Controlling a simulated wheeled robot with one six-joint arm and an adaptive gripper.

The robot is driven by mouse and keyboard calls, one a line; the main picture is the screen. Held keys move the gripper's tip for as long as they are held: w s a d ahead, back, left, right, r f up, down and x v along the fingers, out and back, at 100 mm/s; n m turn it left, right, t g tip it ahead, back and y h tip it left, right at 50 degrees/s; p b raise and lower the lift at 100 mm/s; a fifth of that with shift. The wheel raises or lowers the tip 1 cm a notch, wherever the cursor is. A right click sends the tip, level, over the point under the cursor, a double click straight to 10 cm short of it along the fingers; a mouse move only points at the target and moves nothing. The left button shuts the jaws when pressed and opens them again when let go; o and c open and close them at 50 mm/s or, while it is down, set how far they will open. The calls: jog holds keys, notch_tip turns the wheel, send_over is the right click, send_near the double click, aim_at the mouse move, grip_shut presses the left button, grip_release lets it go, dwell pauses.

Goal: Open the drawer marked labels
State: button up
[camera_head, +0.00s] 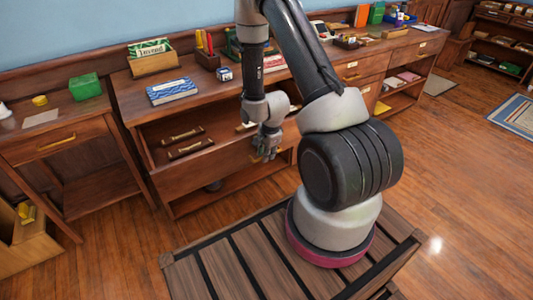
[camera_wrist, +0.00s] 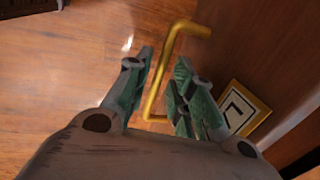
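My gripper (camera_wrist: 163,80) is open, with its fingers on either side of a bent brass handle (camera_wrist: 183,28) in the wrist view. A gap shows between the handle and the left finger; contact with the right finger cannot be told. The handle stands out from a brown wooden front (camera_wrist: 250,55). Beside it is a white plate (camera_wrist: 237,108) with a yellow frame and a black angular mark; no word is readable. In the head view my gripper (camera_head: 266,146) is at the front of a wooden drawer (camera_head: 215,164), which appears pulled out, its inside showing. My gripper hides its handle there.
Two dark items with brass-coloured strips (camera_head: 190,148) lie inside the drawer. A side table (camera_head: 58,138) with a green box (camera_head: 85,87) is at left. The wooden floor (camera_head: 450,180) is clear at right.

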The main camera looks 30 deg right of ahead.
jog(key=shift+r, duration=0.1)
notch_tip(320, 180, up, 12)
jog(key=s, duration=0.2)
jog(key=shift+s+f, duration=0.2)
dwell(0.7)
jog(key=s+d+r+n+g+h, duration=0.25)
jog(key=s+r+n+g, duration=0.2)
jog(key=s+n, duration=0.55)
jog(key=s+a+r+n+t, duration=0.2)
jog(key=s+r, duration=0.1)
jog(key=r, duration=0.6)
jog(key=s+a+r+n+t+y, duration=0.1)
jog(key=s+a+r+n+t, duration=0.1)
jog(key=r, duration=0.7)
jog(key=s+a+r+n+t+y, duration=0.1)
jog(key=s+a+r+n+t, duration=0.1)
jog(key=s+r, duration=0.4)
notch_tip(320, 180, up, 3)
jog(key=shift+a+r+n+t, duration=0.1)
jog(key=shift+a+n+t, duration=0.3)
jog(key=shift+n, duration=0.4)
